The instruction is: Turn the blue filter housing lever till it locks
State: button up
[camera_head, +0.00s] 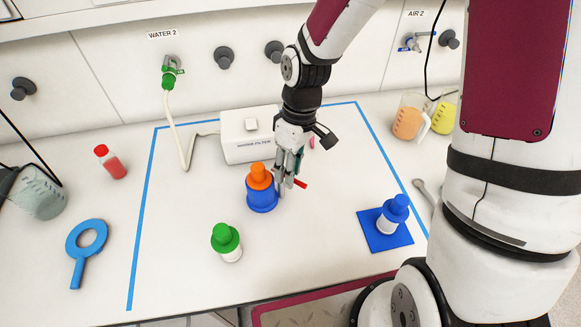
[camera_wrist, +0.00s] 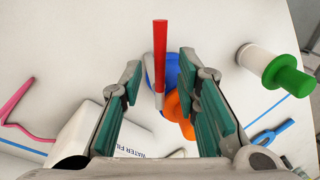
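The blue filter housing (camera_head: 262,199) stands upright inside the blue tape outline, with an orange top (camera_head: 259,177). Its red lever (camera_head: 301,183) sticks out to the right, partly hidden by my gripper (camera_head: 289,180) beside the housing. In the wrist view the red lever (camera_wrist: 160,50) points up the picture, and the blue housing (camera_wrist: 150,76) and orange top (camera_wrist: 179,104) lie partly behind it and the fingers. My gripper (camera_wrist: 159,82) is open there, with the lever between its fingers and gaps showing on both sides.
A white water filter box (camera_head: 250,150) stands just behind. A green-capped bottle (camera_head: 227,243) is in front. A blue-capped bottle (camera_head: 393,213) stands on a blue mat (camera_head: 371,236) at right. A blue ring tool (camera_head: 86,240) lies at left. The front middle is mostly clear.

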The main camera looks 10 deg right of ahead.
grip_shut()
jog(key=shift+n, duration=0.3)
jog(key=n, duration=0.3)
jog(key=w+n+h, duration=0.1)
jog(key=n, duration=0.2)
jog(key=w+n+p, duration=0.1)
jog(key=n, duration=0.2)
jog(key=shift+w+d+g+h, duration=0.1)
jog(key=shift+d+g+h, duration=0.05)
jog(key=shift+g+h, duration=0.15)
jog(key=shift+n, duration=0.3)
jog(key=shift+r, duration=0.1)
grip_release()
